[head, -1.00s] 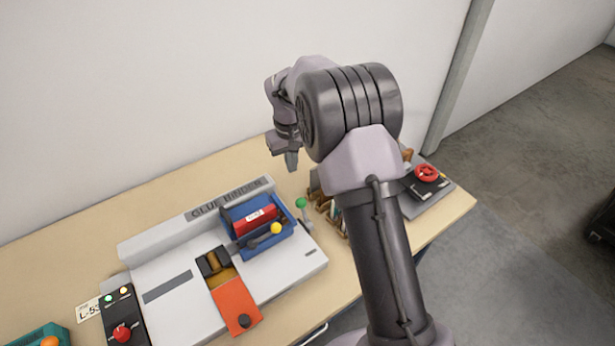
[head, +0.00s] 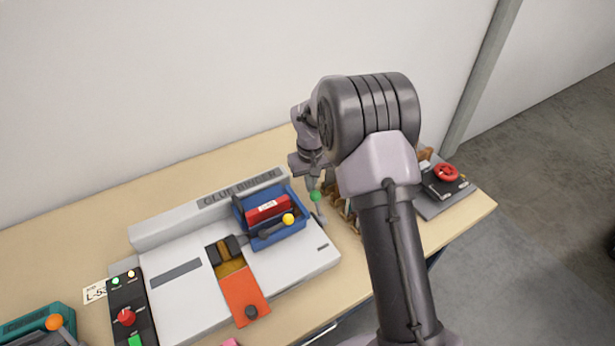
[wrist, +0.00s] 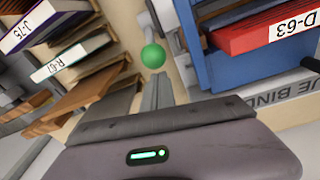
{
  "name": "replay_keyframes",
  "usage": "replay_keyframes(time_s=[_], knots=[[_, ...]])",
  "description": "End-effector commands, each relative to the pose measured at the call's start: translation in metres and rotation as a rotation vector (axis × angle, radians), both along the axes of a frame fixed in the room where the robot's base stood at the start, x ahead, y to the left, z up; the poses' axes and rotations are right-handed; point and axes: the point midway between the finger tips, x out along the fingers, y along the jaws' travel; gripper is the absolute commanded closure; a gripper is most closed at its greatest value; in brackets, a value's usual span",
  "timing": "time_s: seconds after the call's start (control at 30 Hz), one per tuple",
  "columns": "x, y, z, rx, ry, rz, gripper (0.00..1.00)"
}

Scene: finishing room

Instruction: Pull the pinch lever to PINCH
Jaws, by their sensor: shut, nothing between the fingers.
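The glue binder (head: 185,300) is a pale grey machine on the bench. A lever with a green ball knob (head: 315,196) stands at its right end; the knob also shows in the wrist view (wrist: 153,56). A second lever with a yellow knob (head: 288,219) sits at the blue clamp (head: 285,232). No PINCH lettering is readable, so I cannot tell which lever bears that name. My gripper (head: 313,181) points down, shut and empty, right by the green knob. In the wrist view my fingertips (wrist: 157,82) are just below the knob; I cannot tell whether they touch it.
A rack of labelled books (wrist: 70,60) stands close to the right of the green-knobbed lever. A red handwheel (head: 446,172) is on the far-right device. A black control box (head: 130,308) stands at the binder's left. The bench (head: 120,205) behind the binder is clear.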

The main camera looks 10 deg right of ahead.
Motion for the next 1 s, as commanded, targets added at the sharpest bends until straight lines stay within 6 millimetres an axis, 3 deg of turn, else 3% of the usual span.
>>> replay_keyframes(time_s=[0.57, 1.0], knots=[[-0.009, -0.001, 0.002, 0.003, -0.010, 0.001, 1.00], [-0.015, -0.003, 0.006, 0.050, -0.159, -0.001, 1.00]])
